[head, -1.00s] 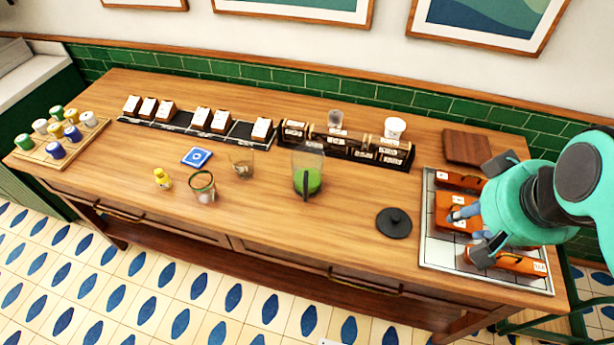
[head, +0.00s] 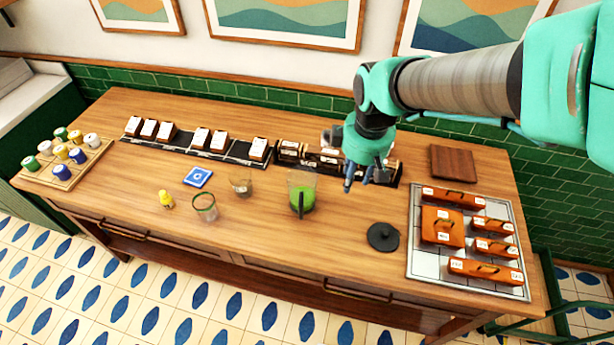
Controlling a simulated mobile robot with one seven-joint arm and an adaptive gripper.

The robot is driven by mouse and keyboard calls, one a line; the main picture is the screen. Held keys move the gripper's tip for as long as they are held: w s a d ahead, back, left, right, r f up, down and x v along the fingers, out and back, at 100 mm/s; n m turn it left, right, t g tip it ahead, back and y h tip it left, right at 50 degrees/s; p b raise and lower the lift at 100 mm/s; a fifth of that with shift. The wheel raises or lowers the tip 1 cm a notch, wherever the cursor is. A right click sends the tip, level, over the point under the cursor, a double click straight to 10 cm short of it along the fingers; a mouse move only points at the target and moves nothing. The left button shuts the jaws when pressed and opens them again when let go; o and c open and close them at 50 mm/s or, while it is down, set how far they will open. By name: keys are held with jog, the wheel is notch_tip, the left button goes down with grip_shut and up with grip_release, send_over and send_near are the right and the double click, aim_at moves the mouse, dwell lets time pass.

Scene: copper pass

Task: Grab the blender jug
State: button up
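The blender jug (head: 302,191) stands upright on the wooden counter, right of its middle. It is clear, holds something green in its lower part, and has a dark handle on the near side. My gripper (head: 365,181) hangs above the counter to the right of the jug, fingers pointing down. Its fingers look apart, with nothing seen between them. It does not touch the jug. A round black lid (head: 383,237) with a knob lies on the counter, right and nearer.
A dark rack (head: 290,152) of labelled items stands behind the jug, partly hidden by my gripper. A tiled tray (head: 424,261) with orange boxes is at right.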

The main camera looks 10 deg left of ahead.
aim_at(301, 203)
jog(key=a+f+n+p, duration=0.1)
jog(key=a+f+n, duration=0.1)
jog(key=a+f, duration=0.1)
jog(key=a+f+n+g+p, duration=0.1)
jog(key=a+f+n, duration=0.1)
jog(key=a, duration=0.4)
jog(key=a+f+n+p, duration=0.2)
jog(key=a+f, duration=0.1)
jog(key=a, duration=0.2)
jog(key=shift+w+f+g+h, duration=0.25)
jog(key=shift+f+g+h, duration=0.05)
jog(key=shift+h, duration=0.1)
jog(key=shift+d, duration=0.1)
jog(key=shift+f+b, duration=0.3)
jog(key=shift+f, duration=4)
jog(key=shift+f, duration=0.1)
jog(key=shift+f+b, duration=0.35)
jog(key=shift+f, duration=2.15)
grip_shut()
